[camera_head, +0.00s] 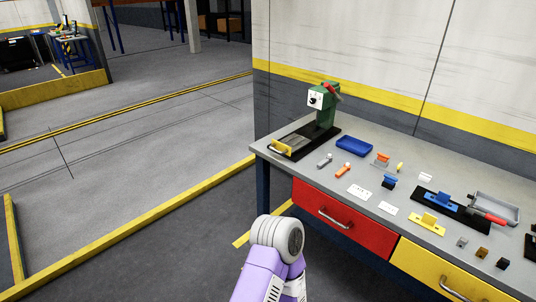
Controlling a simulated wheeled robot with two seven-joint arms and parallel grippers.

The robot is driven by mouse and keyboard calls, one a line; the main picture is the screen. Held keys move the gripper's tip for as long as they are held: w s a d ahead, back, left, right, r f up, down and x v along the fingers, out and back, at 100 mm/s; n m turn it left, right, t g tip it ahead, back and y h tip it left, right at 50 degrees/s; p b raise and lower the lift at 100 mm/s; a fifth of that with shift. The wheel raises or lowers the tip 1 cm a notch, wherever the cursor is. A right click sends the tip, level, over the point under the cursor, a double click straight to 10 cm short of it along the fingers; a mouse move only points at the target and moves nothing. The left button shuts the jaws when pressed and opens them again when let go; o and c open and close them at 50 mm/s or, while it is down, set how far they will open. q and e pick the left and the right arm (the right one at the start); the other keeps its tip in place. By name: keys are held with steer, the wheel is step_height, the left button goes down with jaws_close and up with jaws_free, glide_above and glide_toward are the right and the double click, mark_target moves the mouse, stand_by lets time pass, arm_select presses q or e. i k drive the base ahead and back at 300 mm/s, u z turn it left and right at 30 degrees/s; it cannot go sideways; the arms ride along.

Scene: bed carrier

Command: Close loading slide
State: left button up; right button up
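A green machine (326,110) with a red lever and a white dial panel stands at the back left of the workbench (375,145). At its foot lies a black base (322,139). What looks like the loading slide, a grey plate (293,141) with a yellow handle (281,148) at its front left end, sits on this base. The plate lies out in front of the green body. A purple and grey link of one of my arms shows at the bottom middle, below and apart from the bench. Neither gripper is in view.
The benchtop holds a blue tray (354,146), a grey tray (494,208), a blue clamp on a black plate (443,199) and several small parts. Below are a red drawer (342,220) and a yellow drawer (448,272). A wall stands behind; open floor lies left.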

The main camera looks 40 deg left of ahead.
mark_target(290, 142)
steer(key=u, duration=0.55)
steer(key=i, duration=0.45)
steer(key=u, duration=0.8)
steer(key=k, duration=0.25)
steer(key=u, duration=1.15)
steer(key=i, duration=0.95)
steer(key=z, duration=0.5)
